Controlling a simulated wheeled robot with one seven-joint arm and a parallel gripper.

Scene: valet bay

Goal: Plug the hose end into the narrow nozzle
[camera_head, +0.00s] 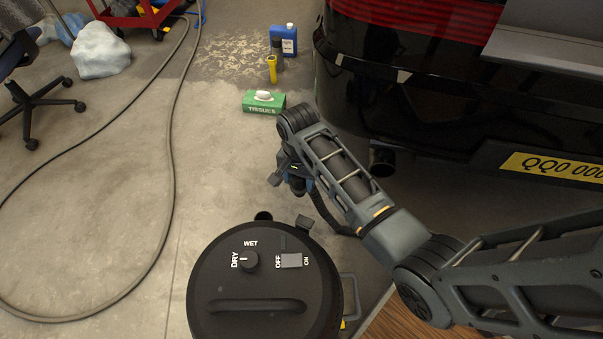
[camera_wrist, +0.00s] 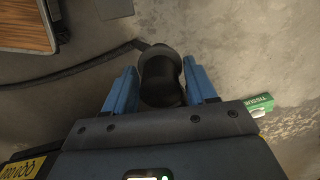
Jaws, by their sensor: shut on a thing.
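My gripper (camera_head: 296,183) is low over the floor beside the vacuum, partly hidden by my arm. In the wrist view its blue fingers (camera_wrist: 161,88) are shut on the dark, round hose end (camera_wrist: 160,72). The dark hose (camera_wrist: 85,68) trails from it to the left; in the head view a piece of hose (camera_head: 330,213) curves down behind my arm. A yellow, flared-top piece (camera_head: 272,70) stands upright on the floor beyond the tissue box, apart from my gripper. A dark piece (camera_head: 278,47) stands just behind it. I cannot tell for certain which is the narrow nozzle.
The black vacuum (camera_head: 205,290) stands at the bottom. A green tissue box (camera_head: 263,107) and a blue container (camera_head: 290,45) stand near the upright pieces. A dark car (camera_head: 420,105) fills the right. A long hose (camera_head: 172,150) loops over the left floor.

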